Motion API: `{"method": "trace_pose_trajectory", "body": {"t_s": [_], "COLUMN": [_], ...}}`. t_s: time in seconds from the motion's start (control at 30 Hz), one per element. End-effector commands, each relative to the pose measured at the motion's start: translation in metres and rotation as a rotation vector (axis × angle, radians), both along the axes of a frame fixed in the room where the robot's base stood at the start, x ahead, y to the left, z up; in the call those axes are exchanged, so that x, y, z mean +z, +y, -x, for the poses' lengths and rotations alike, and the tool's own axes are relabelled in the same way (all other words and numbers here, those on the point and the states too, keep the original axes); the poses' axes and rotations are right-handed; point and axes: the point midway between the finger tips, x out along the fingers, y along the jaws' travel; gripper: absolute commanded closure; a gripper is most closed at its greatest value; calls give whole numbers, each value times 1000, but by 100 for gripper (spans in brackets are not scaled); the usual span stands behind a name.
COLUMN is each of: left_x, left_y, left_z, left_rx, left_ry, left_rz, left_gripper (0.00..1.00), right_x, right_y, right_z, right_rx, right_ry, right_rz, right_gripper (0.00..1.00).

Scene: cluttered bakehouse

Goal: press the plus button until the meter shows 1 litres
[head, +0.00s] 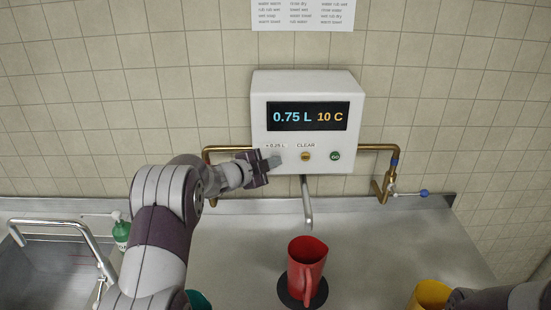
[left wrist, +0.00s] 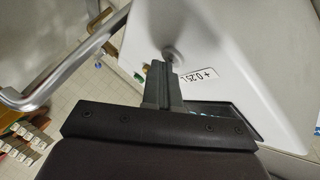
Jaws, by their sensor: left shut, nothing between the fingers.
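The white water meter box (head: 307,159) is on the tiled wall, and its display (head: 307,116) reads 0.75 L and 10 C. A "+ 0.25 L" label (head: 275,146) is above the place where my left gripper (head: 274,162) hides the plus button. In the left wrist view the round plus button (left wrist: 174,54) shows right at the tips of my shut, empty left gripper (left wrist: 170,66); I cannot tell whether they touch. The amber CLEAR button (head: 305,156) and the green GO button (head: 335,156) are to the right.
A red jug (head: 307,265) stands on a dark round pad (head: 284,292) below the metal spout (head: 307,211). Brass pipes (head: 380,149) flank the box. A sink tap (head: 65,224) and green bottle (head: 122,234) are at left, a yellow container (head: 430,294) at lower right.

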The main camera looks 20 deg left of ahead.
Motion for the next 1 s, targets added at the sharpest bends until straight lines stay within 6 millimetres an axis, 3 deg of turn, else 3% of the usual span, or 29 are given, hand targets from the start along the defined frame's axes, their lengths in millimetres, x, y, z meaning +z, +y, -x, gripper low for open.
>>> {"method": "trace_pose_trajectory", "body": {"t_s": [0.3, 0.63, 1.0], "left_x": [-1, -1, -2], "left_y": [-4, -5, -15], "left_z": [15, 17, 51], "left_rx": [-1, -1, -1], "left_ry": [-1, -2, -2], "left_rz": [0, 0, 0], "left_gripper": [100, 100, 100], "right_x": [-10, -11, -31], "right_y": [0, 0, 0], "right_z": [0, 0, 0], "right_rx": [0, 0, 0], "right_ry": [0, 0, 0], "right_rz": [0, 0, 0], "right_gripper": [57, 57, 57]}}
